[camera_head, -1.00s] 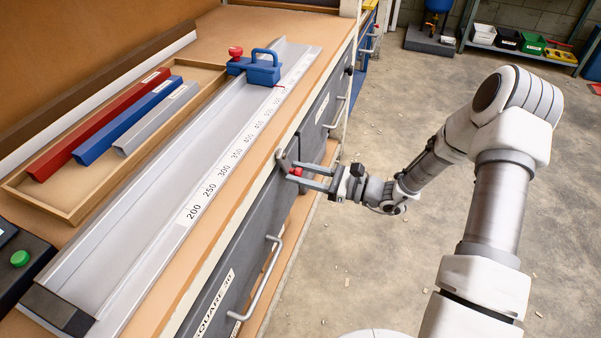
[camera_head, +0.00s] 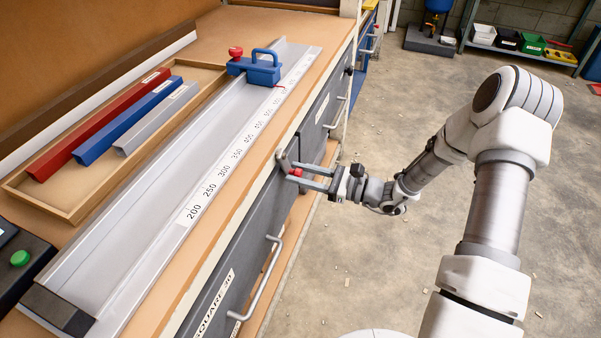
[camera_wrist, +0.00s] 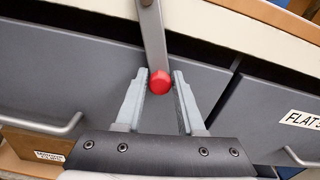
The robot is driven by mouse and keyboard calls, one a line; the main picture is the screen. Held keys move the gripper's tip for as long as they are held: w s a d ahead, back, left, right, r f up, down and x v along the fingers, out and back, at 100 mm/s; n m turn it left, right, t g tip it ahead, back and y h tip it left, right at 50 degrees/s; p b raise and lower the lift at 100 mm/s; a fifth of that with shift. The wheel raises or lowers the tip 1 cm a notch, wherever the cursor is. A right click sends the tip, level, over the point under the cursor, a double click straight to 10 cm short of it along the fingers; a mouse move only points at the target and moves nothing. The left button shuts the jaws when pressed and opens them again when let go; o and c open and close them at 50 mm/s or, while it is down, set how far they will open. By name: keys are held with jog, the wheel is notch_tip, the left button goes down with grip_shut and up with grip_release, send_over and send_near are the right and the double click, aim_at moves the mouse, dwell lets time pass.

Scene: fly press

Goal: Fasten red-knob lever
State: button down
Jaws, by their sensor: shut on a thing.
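The lever is a flat grey metal bar (camera_wrist: 153,35) at the front edge of the bench, ending in a round red knob (camera_wrist: 159,83). In the wrist view the bar runs from the bench edge down to the knob, over the grey drawer fronts. My gripper (camera_wrist: 160,77) has one finger on each side of the knob and is shut on it. In the head view the lever (camera_head: 283,161) shows at the bench edge, with the knob (camera_head: 296,173) partly hidden between the fingers of my gripper (camera_head: 299,173).
A long metal channel with a scale (camera_head: 165,195) lies on the bench, carrying a blue stop (camera_head: 262,70) with its own red knob (camera_head: 236,52). A wooden tray (camera_head: 75,214) holds red, blue and grey bars. Drawer handles (camera_head: 262,290) stick out below. The floor at right is open.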

jog(key=shift+w+r, duration=0.1)
jog(key=shift+r, duration=0.05)
dwell(0.4)
jog(key=shift+s+m+p, duration=0.2)
jog(key=shift+m+p, duration=0.2)
jog(key=shift+p, duration=0.25)
jog(key=m+p, duration=0.1)
jog(key=s+m+p, duration=0.1)
jog(key=p, duration=0.1)
jog(key=s+a+m+p, duration=0.1)
jog(key=shift+s+f+m, duration=0.25)
jog(key=shift+f+m, duration=0.05)
jog(key=shift+m, duration=0.1)
jog(key=shift+s+f+m+p, duration=0.15)
jog(key=shift+m+p, duration=0.15)
jog(key=c, duration=0.6)
grip_release()
jog(key=shift+s, duration=0.1)
